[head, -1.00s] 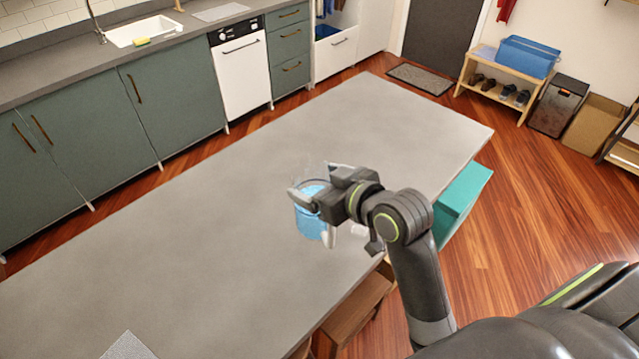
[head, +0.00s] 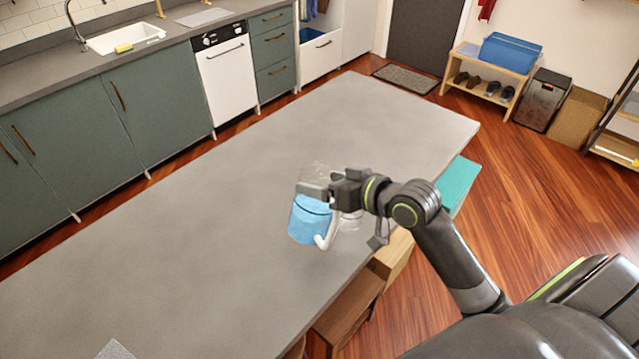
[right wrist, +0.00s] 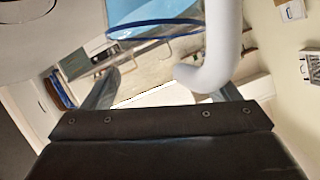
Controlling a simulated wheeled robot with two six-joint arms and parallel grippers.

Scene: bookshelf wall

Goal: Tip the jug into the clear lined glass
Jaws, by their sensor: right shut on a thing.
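The jug (head: 310,222) is clear with blue liquid in it and a white handle, and it looks about upright. My right gripper (head: 322,190) is shut on the jug, and its dark jaws hide part of the jug's upper body. Whether the jug's base touches the worktop is unclear. A clear glass (head: 350,220) shows faintly just right of the jug, partly hidden by my right gripper; its lines cannot be made out. In the right wrist view the blue liquid (right wrist: 165,12) and the white handle (right wrist: 224,45) are close beyond the fingers. My left gripper is out of view.
The grey worktop (head: 200,225) is bare to the left of and beyond the jug. Its near edge runs just below my right arm, with wooden stools (head: 350,312) under it. A teal box (head: 457,183) stands beside the right edge. A grey patterned item (head: 115,350) lies at the bottom.

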